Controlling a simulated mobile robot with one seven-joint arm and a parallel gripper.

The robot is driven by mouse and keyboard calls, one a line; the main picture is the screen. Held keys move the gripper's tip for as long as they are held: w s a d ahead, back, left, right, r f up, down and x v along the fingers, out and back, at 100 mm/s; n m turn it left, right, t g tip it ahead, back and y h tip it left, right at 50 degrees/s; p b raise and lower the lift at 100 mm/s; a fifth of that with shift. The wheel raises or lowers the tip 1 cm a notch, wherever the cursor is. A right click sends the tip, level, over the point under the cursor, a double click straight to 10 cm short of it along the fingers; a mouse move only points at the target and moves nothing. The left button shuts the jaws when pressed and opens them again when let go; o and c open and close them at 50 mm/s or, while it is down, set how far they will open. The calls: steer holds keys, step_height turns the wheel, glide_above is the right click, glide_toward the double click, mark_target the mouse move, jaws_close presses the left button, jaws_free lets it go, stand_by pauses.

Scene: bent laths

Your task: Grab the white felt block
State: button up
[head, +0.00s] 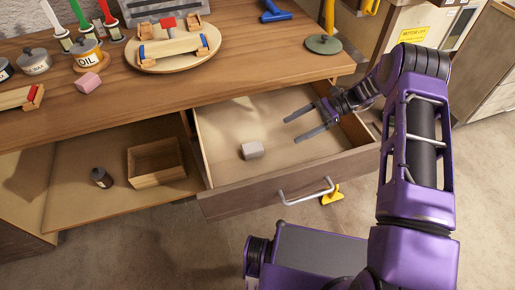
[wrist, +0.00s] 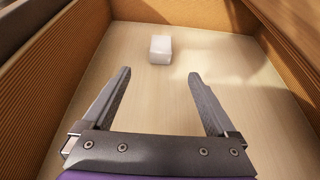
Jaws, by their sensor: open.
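The white felt block (head: 252,150) lies on the floor of an open drawer (head: 262,118), towards the drawer's front left. My gripper (head: 305,124) is open and empty, over the drawer's right part, to the right of the block and apart from it. Nothing covers the block in either view.
The drawer's front with its handle (head: 306,192) and its side walls bound the space. The wooden worktop (head: 225,62) overhangs the drawer's back. A pinkish block (head: 88,83) and an oil can (head: 88,54) stand on it. A wooden box (head: 157,162) and a dark can (head: 101,177) sit in the left compartment.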

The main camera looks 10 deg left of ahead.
mark_target(258, 145)
steer(key=x, duration=1)
steer(key=shift+s, duration=0.1)
steer(key=shift+r+x, duration=0.2)
steer(key=shift+x, duration=2.5)
steer(key=shift+a, duration=0.1)
steer(key=c, duration=1.4)
steer(key=shift+r, duration=0.1)
